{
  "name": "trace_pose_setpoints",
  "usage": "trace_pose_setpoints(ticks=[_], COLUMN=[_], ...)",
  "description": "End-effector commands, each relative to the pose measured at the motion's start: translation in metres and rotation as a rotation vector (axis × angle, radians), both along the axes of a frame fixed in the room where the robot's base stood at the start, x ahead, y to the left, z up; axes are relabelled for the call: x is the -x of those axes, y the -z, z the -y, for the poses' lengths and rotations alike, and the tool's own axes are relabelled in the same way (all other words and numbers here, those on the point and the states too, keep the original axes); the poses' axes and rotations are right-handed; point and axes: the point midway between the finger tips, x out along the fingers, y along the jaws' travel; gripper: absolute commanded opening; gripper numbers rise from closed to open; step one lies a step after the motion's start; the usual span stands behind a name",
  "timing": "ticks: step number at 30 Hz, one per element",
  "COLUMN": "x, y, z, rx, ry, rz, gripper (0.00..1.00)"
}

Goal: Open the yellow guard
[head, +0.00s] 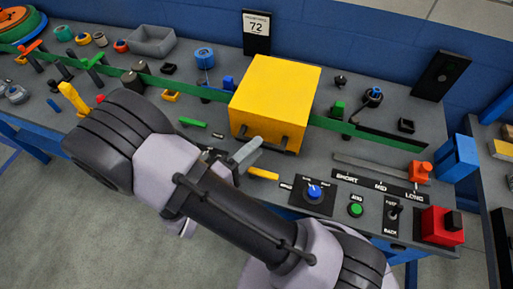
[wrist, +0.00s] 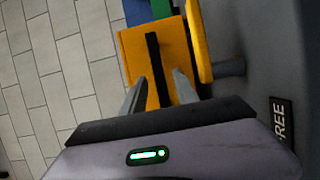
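The yellow guard (head: 275,95) is a box standing on the grey panel in the middle of the head view, and its body looks lowered. Dark posts show low on its front. My gripper (head: 250,150) is at the guard's lower front left. In the wrist view my gripper (wrist: 158,90) has its two grey fingers apart, pointing at a yellow face (wrist: 130,48), apparently the guard. A dark bar (wrist: 153,60) lies across that face, in line with the gap between the fingers. I cannot tell whether the fingers touch it. My arm hides part of the panel.
A green rail (head: 380,142) runs behind the guard. A blue knob (head: 314,190), a green button (head: 355,209) and a red box (head: 442,226) are at the front right. A yellow bar (head: 263,174) lies just below my gripper. Several small parts crowd the left.

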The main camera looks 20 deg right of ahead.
Motion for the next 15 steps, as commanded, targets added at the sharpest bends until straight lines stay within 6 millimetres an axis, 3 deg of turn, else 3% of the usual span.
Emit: trace_pose_setpoints(ticks=[4, 12, 15], x=[-0.0060, -0.0068, -0.0068], y=[0.0003, -0.0004, -0.0003], z=[0.0103, 0.0115, 0.0114], rx=[0.001, 0.001, 0.001], ry=[0.001, 0.000, 0.000], rz=[-0.001, -0.001, -0.001], gripper=[0.36, 0.36, 0.17])
